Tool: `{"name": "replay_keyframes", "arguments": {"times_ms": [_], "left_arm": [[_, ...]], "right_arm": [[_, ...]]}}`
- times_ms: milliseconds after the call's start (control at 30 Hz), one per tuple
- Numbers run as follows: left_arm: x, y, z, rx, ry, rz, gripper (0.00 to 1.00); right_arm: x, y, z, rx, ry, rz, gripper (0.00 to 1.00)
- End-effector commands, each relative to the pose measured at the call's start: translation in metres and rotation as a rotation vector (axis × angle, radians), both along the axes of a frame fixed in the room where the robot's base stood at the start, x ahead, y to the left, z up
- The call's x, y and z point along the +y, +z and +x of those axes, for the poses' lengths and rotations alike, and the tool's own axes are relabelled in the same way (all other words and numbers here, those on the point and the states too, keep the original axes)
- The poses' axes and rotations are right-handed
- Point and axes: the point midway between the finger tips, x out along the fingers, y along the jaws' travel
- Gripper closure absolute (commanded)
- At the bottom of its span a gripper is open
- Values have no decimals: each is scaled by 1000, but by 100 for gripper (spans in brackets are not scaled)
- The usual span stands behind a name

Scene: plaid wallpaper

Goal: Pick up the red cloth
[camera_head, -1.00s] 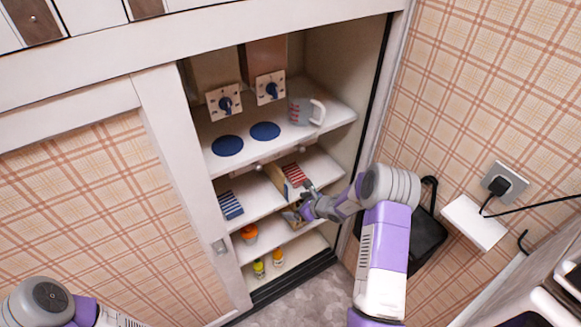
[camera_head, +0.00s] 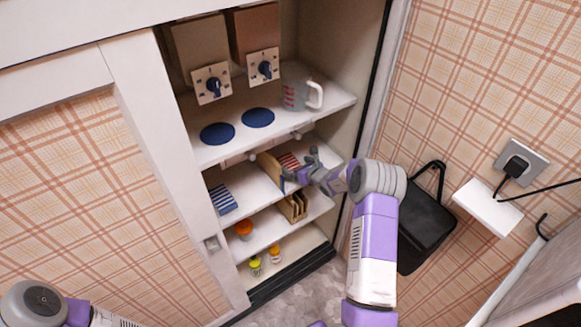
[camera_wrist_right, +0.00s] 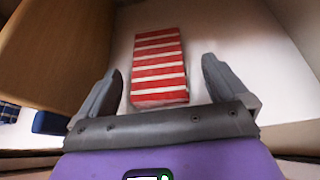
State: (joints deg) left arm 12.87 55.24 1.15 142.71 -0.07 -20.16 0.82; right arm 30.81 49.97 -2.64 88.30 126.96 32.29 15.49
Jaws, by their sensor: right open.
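The red cloth (camera_head: 289,161) has white stripes and lies folded on a shelf inside the cupboard, to the right of a wooden divider. In the right wrist view the cloth (camera_wrist_right: 159,65) lies straight ahead, between the lines of the two fingers and beyond them. My right gripper (camera_head: 306,163) is at that shelf opening, just right of the cloth and partly in front of it. In the wrist view its fingers (camera_wrist_right: 158,92) are spread apart with nothing held. Of my left arm only a rounded link shows at the lower left; its gripper is out of view.
The wooden divider (camera_head: 270,168) stands close left of the cloth, with a blue striped cloth (camera_head: 222,199) beyond it. A shelf with a measuring jug (camera_head: 297,95) is above. A wooden rack (camera_head: 293,207) and an orange item (camera_head: 244,230) sit below. The cupboard's side wall is at right.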

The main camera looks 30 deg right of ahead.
Motion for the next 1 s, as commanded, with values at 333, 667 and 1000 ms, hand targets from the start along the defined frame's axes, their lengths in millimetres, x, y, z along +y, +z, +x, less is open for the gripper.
{"name": "replay_keyframes", "arguments": {"times_ms": [333, 667, 1000], "left_arm": [[0, -9, 0, 0, 0, 0, 57], [0, -8, 0, 0, 0, 0, 57], [0, -8, 0, 0, 0, 0, 57]], "right_arm": [[5, -14, 30, 1, 1, 0, 0], [5, -13, 30, 1, 1, 0, 20], [5, -13, 30, 1, 1, 0, 55]]}}
